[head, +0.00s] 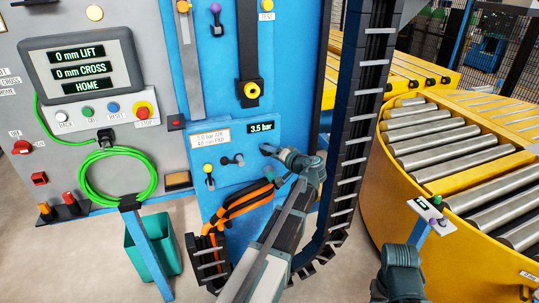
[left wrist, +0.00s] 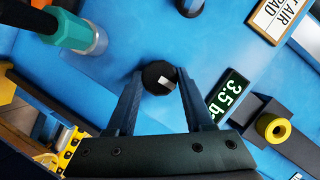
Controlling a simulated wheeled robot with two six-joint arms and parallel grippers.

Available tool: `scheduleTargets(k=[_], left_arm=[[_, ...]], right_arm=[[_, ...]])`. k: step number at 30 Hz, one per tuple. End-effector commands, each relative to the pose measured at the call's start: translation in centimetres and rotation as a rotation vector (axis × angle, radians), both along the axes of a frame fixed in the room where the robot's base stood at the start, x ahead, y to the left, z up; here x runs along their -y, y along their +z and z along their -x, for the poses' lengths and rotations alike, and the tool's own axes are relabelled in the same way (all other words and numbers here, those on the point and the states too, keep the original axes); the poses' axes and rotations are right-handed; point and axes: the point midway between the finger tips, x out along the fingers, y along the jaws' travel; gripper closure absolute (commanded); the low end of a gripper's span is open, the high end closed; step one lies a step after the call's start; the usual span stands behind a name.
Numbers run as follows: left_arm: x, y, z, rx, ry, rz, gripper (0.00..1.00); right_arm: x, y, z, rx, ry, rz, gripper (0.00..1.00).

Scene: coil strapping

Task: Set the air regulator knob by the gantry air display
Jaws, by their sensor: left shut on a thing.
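The regulator knob (left wrist: 160,76) is a small black round knob with a white mark, on the blue gantry panel (head: 226,170). My left gripper (head: 266,149) is shut on it, one finger on each side, as the left wrist view (left wrist: 155,85) shows. In the head view the gripper hides most of the knob. The air display (head: 261,128) just above reads 3.5 bar. It also shows in the left wrist view (left wrist: 229,95), partly cut off. A label plate (head: 210,135) left of it appears to read 5.0 bar AIR, 40 mm PAD.
Orange hoses (head: 248,202) hang below the panel, and a black cable chain (head: 362,110) runs close on the right. A grey control cabinet with a screen (head: 82,62) stands left. A yellow roller conveyor (head: 425,150) fills the right side.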

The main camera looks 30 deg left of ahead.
Motion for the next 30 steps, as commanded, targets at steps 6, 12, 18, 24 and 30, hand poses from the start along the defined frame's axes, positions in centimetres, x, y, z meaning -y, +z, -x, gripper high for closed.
scheduleTargets(k=[6, 12, 18, 24, 30], left_arm=[[0.06, -0.19, 0.07, -0.043, 0.003, -0.03, 1.0], [0.06, -0.15, 0.09, -0.054, 0.002, -0.039, 1.0], [0.07, -0.14, 0.09, -0.054, 0.002, -0.039, 1.0], [0.07, -0.11, 0.07, -0.053, 0.002, -0.04, 0.33], [0.05, -0.07, 0.03, -0.053, 0.0, -0.042, 0.18]], right_arm=[[0.0, -0.45, 0.0, 0.0, 0.001, 0.0, 0.5], [0.0, -0.49, 0.0, 0.0, 0.001, 0.0, 0.5], [0.0, -0.48, 0.0, 0.0, 0.001, 0.0, 0.5], [-0.01, -0.48, 0.0, 0.0, 0.001, 0.0, 0.5], [0.0, -0.47, 0.0, 0.0, 0.001, 0.0, 0.5]])
